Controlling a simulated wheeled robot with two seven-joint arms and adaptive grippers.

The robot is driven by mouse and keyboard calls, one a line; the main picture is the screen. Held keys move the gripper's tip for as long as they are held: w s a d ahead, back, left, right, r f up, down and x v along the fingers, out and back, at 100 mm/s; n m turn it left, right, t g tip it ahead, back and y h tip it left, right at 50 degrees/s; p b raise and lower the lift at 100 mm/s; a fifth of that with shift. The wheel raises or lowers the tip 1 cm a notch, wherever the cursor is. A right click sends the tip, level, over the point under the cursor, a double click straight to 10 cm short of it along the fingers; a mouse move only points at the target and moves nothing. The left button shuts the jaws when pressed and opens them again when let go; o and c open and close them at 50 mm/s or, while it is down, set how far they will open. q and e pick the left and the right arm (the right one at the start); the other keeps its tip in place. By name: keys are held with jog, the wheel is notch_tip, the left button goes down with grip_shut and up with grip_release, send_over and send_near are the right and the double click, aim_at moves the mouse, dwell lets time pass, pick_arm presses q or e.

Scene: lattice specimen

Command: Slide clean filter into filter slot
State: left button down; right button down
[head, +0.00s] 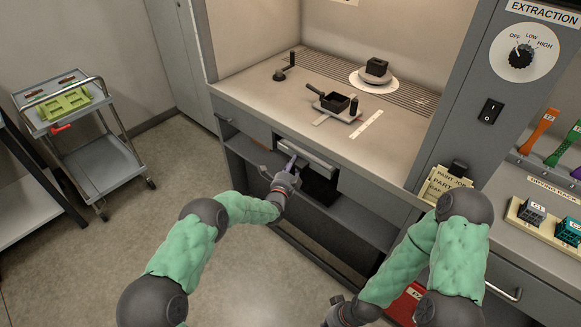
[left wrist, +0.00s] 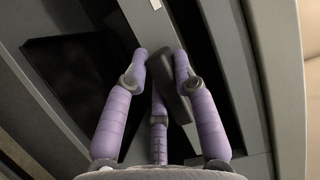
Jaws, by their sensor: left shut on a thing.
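Under the cabinet counter, a light grey panel (head: 308,157) sits at a dark opening (head: 318,188). My left gripper (head: 289,167) is at the left part of this panel. A flat black area (left wrist: 72,75) shows beside the fingers. My right gripper (head: 332,314) hangs low at the bottom edge, partly cut off; its jaws are unclear.
A trolley (head: 82,135) with a green tray (head: 63,104) stands at the left. A switch panel (head: 508,75) is at the right.

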pick_arm(q)
jog(key=shift+w+d+r, duration=0.15)
jog(key=shift+w, duration=0.1)
dwell(0.5)
jog(key=c, duration=0.9)
grip_release()
jog(key=shift+d, duration=0.1)
jog(key=o, duration=0.5)
jog(key=shift+f, duration=0.2)
jog(key=shift+s, duration=0.1)
